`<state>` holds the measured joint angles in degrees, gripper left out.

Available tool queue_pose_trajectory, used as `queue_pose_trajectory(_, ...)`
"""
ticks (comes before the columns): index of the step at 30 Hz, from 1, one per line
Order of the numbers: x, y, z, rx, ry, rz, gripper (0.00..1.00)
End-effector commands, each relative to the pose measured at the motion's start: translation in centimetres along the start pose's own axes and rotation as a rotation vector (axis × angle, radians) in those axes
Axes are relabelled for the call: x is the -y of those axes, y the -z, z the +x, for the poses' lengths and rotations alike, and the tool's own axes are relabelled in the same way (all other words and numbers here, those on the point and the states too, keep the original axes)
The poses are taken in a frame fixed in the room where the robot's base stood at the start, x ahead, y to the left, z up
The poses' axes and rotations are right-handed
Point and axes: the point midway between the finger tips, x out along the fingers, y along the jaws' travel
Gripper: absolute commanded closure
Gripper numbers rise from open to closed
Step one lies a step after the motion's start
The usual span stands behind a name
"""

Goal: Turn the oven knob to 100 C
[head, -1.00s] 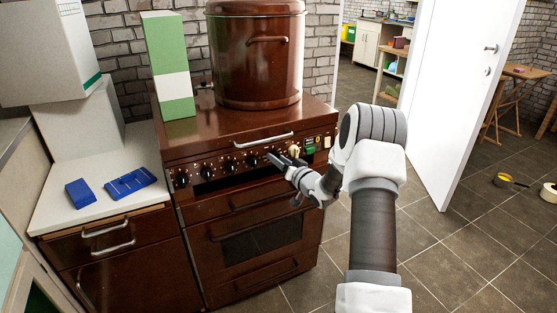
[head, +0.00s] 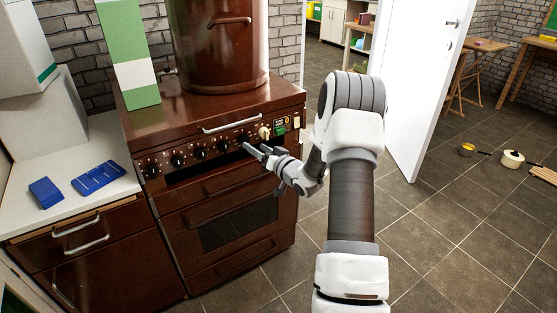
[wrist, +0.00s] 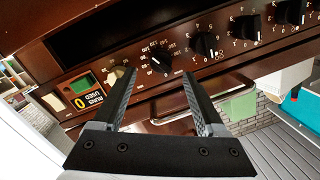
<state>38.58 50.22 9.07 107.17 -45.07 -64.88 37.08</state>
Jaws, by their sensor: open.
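The brown stove (head: 225,185) has a front panel with a row of black knobs. In the wrist view, a black knob (wrist: 161,63) with a ring of larger numbers around it sits between and just beyond my fingertips. I take it as the oven knob; its white mark points up-left in that view, and the exact number is too small to read. My gripper (wrist: 158,78) is open, one finger on each side of that knob's line, with no clear contact. In the head view my gripper (head: 254,150) is at the panel and partly hides the knobs there.
A cream knob (wrist: 118,75) is close beside the left finger in the wrist view. Beyond it is a small green and yellow display (wrist: 84,97). Other black knobs (wrist: 207,45) lie to the right. A handle bar (head: 232,123) runs above the panel. A large brown pot (head: 218,45) stands on top.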

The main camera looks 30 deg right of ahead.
Motion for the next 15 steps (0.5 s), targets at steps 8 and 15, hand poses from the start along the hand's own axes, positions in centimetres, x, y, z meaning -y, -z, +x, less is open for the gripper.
queue_pose_trajectory(8,0.0,0.3,-7.1,-0.001,-0.005,0.002,0.25)
queue_pose_trajectory(15,-0.1,0.2,-11.3,-0.002,-0.003,0.001,0.25)
